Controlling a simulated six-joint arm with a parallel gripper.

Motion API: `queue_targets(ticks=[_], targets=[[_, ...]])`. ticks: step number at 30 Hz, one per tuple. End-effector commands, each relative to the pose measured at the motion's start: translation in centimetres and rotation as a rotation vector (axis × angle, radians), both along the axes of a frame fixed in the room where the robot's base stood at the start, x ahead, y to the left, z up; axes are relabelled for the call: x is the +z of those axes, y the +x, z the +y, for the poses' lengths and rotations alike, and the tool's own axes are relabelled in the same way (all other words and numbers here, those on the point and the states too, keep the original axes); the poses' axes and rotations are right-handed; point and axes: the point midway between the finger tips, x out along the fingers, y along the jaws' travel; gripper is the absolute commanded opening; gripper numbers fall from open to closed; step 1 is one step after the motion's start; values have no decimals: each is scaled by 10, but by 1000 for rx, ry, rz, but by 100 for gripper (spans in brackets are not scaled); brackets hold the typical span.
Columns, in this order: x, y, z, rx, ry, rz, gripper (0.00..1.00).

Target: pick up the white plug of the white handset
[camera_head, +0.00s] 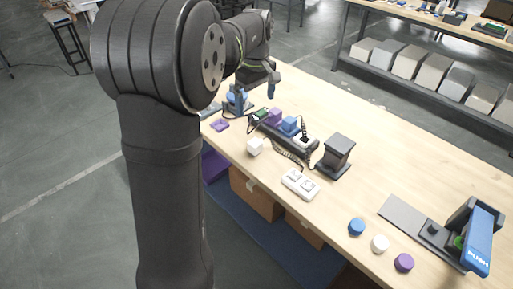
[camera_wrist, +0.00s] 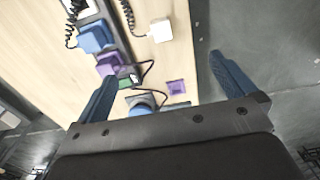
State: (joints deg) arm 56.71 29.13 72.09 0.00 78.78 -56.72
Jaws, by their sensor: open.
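The white plug (camera_head: 255,147) is a small white block lying on the wooden table near its front edge. It also shows near the top middle of the wrist view (camera_wrist: 161,30), with a black coiled cord (camera_wrist: 127,14) close by on its left. The white handset (camera_head: 299,184), a flat white piece with two raised buttons, lies on the table to the plug's lower right in the head view. My gripper (camera_wrist: 160,68) is open and empty, above the table's front edge. The plug appears ahead of the gap between its two blue fingers, not between them.
A dark strip (camera_head: 270,129) behind the plug carries a purple block (camera_wrist: 110,63) and a blue block (camera_wrist: 95,38). A dark column (camera_head: 336,152) stands right of it. Blue, white and purple round pieces (camera_head: 379,243) and a blue PUSH lever (camera_head: 481,240) are farther right.

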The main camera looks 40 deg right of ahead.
Motion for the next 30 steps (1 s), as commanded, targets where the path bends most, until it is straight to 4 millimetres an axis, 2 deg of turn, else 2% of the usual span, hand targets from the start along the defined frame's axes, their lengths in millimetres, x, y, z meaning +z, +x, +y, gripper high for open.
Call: queue_targets(ticks=[5, 9, 11, 19, 22, 26, 30], targets=[[0, 0, 0, 0, 0, 0, 98], [0, 0, 0, 0, 0, 0, 71], [0, 0, 0, 0, 0, 0, 62], [0, 0, 0, -6, 0, 0, 62], [0, 0, 0, -59, 0, 0, 62], [0, 1, -1, -242, 0, 0, 62], [0, 1, -2, -526, 0, 0, 62]])
